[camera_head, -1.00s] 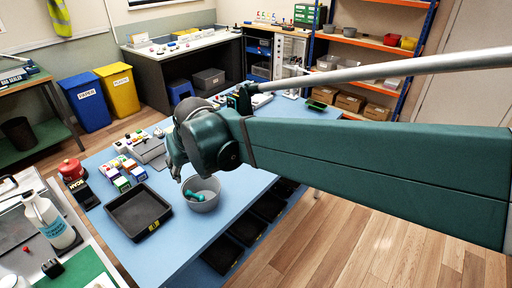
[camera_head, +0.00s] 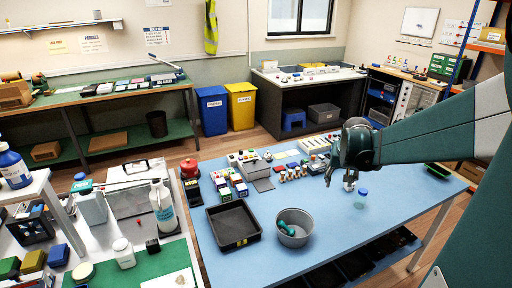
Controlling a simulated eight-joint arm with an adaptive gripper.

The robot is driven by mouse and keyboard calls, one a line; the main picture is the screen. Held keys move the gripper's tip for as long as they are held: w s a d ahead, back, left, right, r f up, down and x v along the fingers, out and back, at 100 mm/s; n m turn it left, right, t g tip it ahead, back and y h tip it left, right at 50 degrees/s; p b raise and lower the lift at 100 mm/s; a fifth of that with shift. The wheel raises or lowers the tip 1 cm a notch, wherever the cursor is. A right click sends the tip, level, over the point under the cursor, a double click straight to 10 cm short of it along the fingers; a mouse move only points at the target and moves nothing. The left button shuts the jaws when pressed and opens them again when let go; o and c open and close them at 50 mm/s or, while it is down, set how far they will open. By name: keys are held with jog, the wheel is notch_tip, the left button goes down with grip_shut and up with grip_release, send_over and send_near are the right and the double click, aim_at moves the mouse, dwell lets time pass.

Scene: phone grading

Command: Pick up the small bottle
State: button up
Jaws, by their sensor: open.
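A small clear bottle with a blue cap (camera_head: 361,198) stands upright on the blue table (camera_head: 330,235), towards its right side. My gripper (camera_head: 338,182) hangs just above the table, left of this bottle and slightly farther back, with its fingers pointing down. The jaws are open. A small pale item (camera_head: 350,186) shows close by the gripper's right finger; I cannot tell what it is or whether the finger touches it. I see nothing clearly held.
A grey bowl (camera_head: 305,236) with a teal object (camera_head: 288,229) stands in front. A black tray (camera_head: 233,224) and several small boxes (camera_head: 222,182) lie left of it. A white bottle (camera_head: 162,208) stands on the left bench. The table right of the bowl is mostly clear.

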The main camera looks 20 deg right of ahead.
jog(key=m+p, duration=0.1)
jog(key=m, duration=0.1)
send_near(363, 190)
notch_tip(363, 190, down, 2)
jog(key=w, duration=0.1)
jog(key=shift+d+f+g, duration=0.1)
jog(key=shift+d+g, duration=0.05)
jog(key=shift+g, duration=0.25)
jog(key=shift+x, duration=1.3)
jog(key=shift+b+x, duration=1.25)
jog(key=shift+x, duration=1.3)
jog(key=shift+d, duration=0.15)
jog(key=shift+c, duration=0.6)
jog(key=c, duration=1)
jog(key=shift+o, duration=0.2)
